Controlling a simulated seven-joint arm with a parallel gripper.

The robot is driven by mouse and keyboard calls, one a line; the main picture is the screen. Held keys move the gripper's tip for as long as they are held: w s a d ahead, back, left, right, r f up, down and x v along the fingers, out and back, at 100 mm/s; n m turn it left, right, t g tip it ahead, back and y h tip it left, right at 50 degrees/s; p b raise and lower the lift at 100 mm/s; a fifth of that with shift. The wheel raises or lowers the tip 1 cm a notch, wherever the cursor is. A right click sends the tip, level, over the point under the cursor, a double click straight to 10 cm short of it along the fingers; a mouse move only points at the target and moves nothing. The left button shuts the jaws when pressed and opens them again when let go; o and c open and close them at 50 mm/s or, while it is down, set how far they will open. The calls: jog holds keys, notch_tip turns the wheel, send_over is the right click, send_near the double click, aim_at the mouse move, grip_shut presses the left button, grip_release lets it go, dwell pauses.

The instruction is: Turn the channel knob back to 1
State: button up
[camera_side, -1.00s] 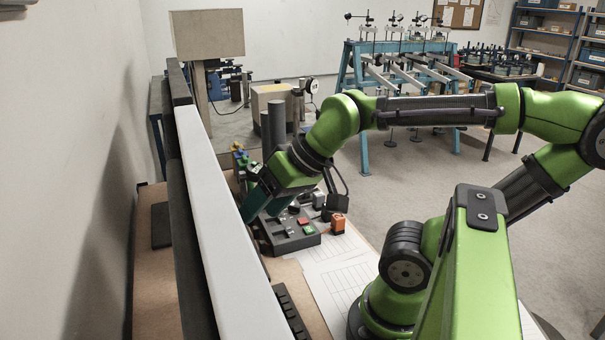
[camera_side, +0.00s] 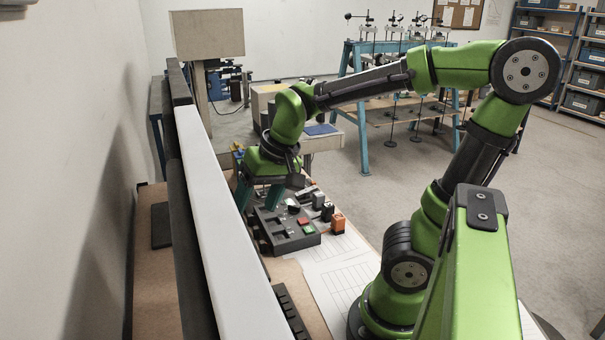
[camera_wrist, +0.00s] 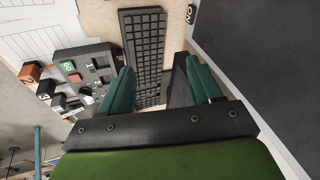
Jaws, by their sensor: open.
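The dark control box (camera_side: 290,238) lies on the bench, with a red button, a green button and several small dark parts on top. A small round dark part (camera_side: 293,208), perhaps the channel knob, sits near its far edge; its setting is too small to read. In the wrist view the box (camera_wrist: 97,55) is left of my fingers, with the round part (camera_wrist: 87,93) low on it. My gripper (camera_side: 259,197) points down above the far left end of the box, its teal fingers apart and empty. In the wrist view my gripper (camera_wrist: 160,80) has a wide gap.
An orange block marked 2 (camera_wrist: 29,73) and black blocks (camera_wrist: 45,88) stand beside the box. A keyboard (camera_wrist: 143,40) lies beyond the fingers in the wrist view. A large dark panel (camera_wrist: 265,60) is close on the right. Paper sheets (camera_side: 335,272) lie flat on the bench.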

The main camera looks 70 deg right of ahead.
jog(key=w+d+f+m+g+h, duration=0.25)
jog(key=d+m, duration=0.25)
jog(key=d, duration=0.4)
jog(key=m+g+h, duration=0.2)
jog(key=m+h, duration=0.1)
jog(key=m, duration=0.3)
send_near(293, 207)
jog(key=x, duration=0.8)
jog(key=shift+d, duration=0.5)
jog(key=c, duration=1)
jog(key=shift+c, duration=0.2)
